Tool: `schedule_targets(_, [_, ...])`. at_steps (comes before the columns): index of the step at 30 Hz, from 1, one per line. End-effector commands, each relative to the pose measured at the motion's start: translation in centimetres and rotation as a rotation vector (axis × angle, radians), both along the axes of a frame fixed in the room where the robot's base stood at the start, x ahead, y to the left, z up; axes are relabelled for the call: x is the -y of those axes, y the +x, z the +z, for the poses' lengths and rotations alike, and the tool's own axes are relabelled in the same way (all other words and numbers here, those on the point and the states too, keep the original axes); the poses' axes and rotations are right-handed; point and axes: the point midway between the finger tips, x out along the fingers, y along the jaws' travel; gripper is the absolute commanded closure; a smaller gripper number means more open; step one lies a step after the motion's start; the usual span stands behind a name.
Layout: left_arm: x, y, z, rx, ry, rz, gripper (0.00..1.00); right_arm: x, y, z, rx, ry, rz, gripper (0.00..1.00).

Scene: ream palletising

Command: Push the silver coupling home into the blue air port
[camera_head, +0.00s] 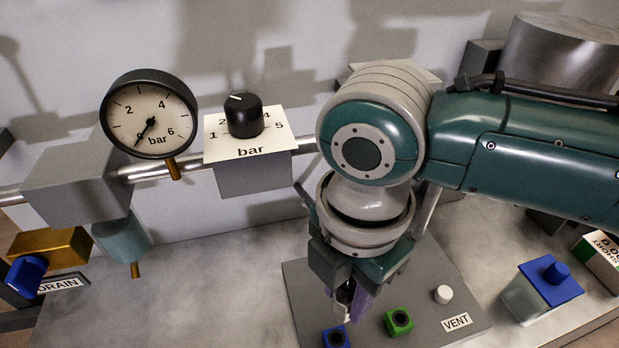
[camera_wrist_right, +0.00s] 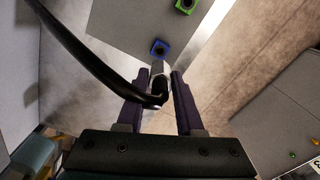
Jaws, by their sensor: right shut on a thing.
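My right gripper (camera_head: 350,308) points down over the grey port panel (camera_head: 305,281). In the right wrist view its purple-grey fingers (camera_wrist_right: 160,82) are shut on the silver coupling (camera_wrist_right: 158,69), which has a black hose (camera_wrist_right: 92,58) on its back end. The coupling's front end points at the blue air port (camera_wrist_right: 160,47), close to it; I cannot tell whether they touch. In the head view the blue port (camera_head: 336,338) is at the bottom edge, just below the fingers, and the coupling is mostly hidden by them. My left gripper is not in view.
A green port (camera_head: 399,321) and a white port (camera_head: 443,294) by a VENT label (camera_head: 456,322) share the panel. A pressure gauge (camera_head: 149,114) and a regulator knob (camera_head: 243,116) are at the back left. A blue-topped container (camera_head: 549,284) stands right.

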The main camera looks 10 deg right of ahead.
Motion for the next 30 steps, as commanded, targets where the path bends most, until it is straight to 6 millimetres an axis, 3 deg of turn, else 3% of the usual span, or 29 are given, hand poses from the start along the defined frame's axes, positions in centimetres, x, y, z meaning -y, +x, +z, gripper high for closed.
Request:
schedule_targets(3, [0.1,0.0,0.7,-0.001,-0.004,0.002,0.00,0.0,0.0,0.3,0.000,0.000,0.007,1.00])
schedule_targets(19, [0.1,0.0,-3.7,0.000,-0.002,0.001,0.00,-0.1,0.0,-5.2,0.000,0.000,0.007,1.00])
schedule_targets(30, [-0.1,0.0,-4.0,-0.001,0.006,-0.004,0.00,0.0,0.0,-5.8,0.000,0.000,0.007,1.00])
